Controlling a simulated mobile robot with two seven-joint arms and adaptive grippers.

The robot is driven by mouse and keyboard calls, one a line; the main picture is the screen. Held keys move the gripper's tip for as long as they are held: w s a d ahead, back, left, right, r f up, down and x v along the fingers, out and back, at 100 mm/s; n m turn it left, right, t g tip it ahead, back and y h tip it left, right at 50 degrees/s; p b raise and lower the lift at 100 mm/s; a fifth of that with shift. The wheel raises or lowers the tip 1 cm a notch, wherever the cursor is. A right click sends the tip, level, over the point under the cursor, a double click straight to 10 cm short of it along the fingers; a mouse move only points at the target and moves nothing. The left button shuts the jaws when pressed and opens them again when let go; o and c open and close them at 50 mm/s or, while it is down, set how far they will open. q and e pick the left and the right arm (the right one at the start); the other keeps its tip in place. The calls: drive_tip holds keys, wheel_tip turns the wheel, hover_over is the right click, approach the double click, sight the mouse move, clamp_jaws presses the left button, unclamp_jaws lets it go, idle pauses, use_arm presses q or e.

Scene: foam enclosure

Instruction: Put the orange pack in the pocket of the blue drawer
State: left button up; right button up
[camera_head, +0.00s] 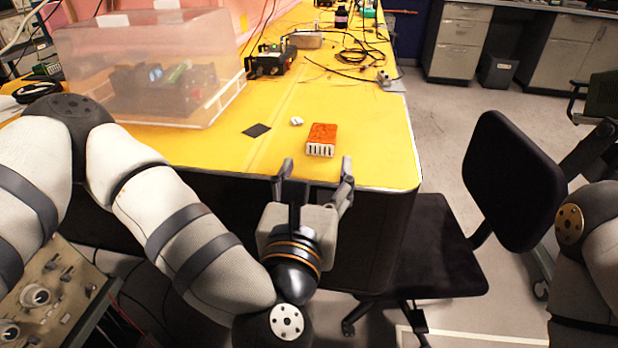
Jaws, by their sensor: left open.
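The orange pack (322,134) lies on the yellow table (383,160) near its front right part, with a pale slotted side toward me. My left gripper (317,168) is open and empty at the table's front edge. Its two fingers point away from me toward the pack, just short of it and apart from it. I cannot make out a blue drawer or its pocket in this view. Part of my right arm (590,240) shows at the right edge; its gripper is out of view.
A clear box (205,50) with devices inside stands at the left. A black card (257,130) and a small white piece (297,121) lie near the pack. Cables and devices crowd the table's far part. A black chair (510,175) stands right of the table.

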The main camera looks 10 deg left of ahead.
use_arm(q)
drive_tip(key=shift+s+r+p, duration=0.25)
drive_tip(key=shift+s+p, duration=0.05)
drive_tip(key=shift+s, duration=0.3)
drive_tip(key=shift+s+a+p, duration=0.2)
drive_tip(key=shift+s+p, duration=0.1)
drive_tip(key=shift+s, duration=0.2)
use_arm(e)
drive_tip(key=shift+w+r+t, duration=0.5)
drive_tip(key=shift+w+r, duration=0.5)
